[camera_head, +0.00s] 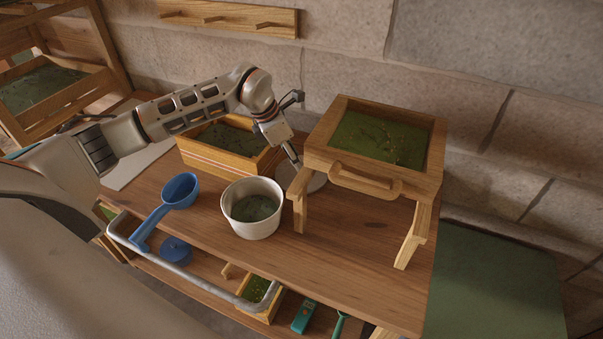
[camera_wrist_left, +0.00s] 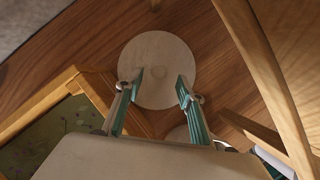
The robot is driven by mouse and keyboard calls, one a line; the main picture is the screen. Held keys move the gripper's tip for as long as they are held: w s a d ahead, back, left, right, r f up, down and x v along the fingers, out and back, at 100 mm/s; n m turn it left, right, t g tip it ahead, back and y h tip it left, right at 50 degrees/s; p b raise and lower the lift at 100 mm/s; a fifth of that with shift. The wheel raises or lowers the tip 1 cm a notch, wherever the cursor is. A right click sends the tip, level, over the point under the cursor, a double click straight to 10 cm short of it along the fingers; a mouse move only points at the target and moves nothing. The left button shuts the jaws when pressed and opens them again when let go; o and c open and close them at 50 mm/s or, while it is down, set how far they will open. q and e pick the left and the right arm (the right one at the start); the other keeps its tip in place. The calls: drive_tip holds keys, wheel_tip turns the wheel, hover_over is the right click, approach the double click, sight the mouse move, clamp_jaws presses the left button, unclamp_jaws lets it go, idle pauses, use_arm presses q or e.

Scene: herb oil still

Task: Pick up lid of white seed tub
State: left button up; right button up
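The white seed tub (camera_head: 253,225) stands uncovered on the wooden table, with dark green contents showing inside. A pale round lid (camera_head: 316,182) lies on the table behind the tub, partly hidden by my gripper and the wooden stand. The lid shows whole as a disc in the left wrist view (camera_wrist_left: 157,50). My left gripper (camera_head: 295,163) points down over the lid. In the left wrist view its two fingers (camera_wrist_left: 160,85) are spread apart with nothing between them, overlapping the near part of the lid. I cannot tell the exact height above it. My right gripper is not in view.
A wooden stand (camera_head: 430,165) with a green-filled top stands close to the right of the lid. A wooden box of herbs (camera_head: 225,163) is at its left. A blue ladle (camera_head: 180,190) lies left of the tub.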

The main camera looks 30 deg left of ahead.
use_arm(q)
drive_tip(key=x, duration=0.3)
drive_tip(key=shift+w+f, duration=0.2)
clamp_jaws()
drive_tip(key=shift+a+r, duration=0.1)
drive_tip(key=shift+r, duration=0.05)
